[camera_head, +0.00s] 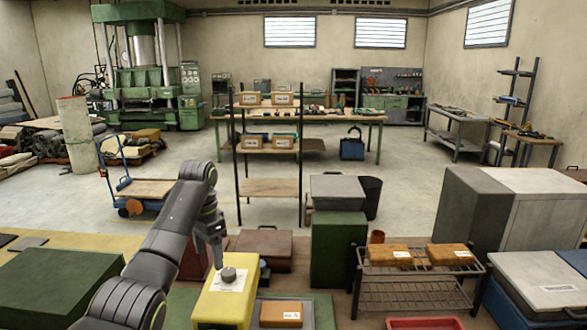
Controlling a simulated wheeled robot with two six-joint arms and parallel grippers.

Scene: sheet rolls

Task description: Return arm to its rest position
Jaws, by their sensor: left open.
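My left arm comes in from the bottom left, bends at the top and reaches down. My left gripper (219,258) points down just above a yellow box (222,304). Its jaws are open and small in the picture, and nothing shows held between them. A grey round piece (228,274) sits on a white sheet on top of the yellow box, just below the gripper. I cannot tell whether the fingertips touch it. My right gripper is not in view.
A green case (52,285) lies at left. An orange carton (281,314) is right of the yellow box, with a tall green box (338,250) behind. A wire rack (410,290) with two orange cartons stands further right. A dark shelf frame (238,165) rises behind the arm.

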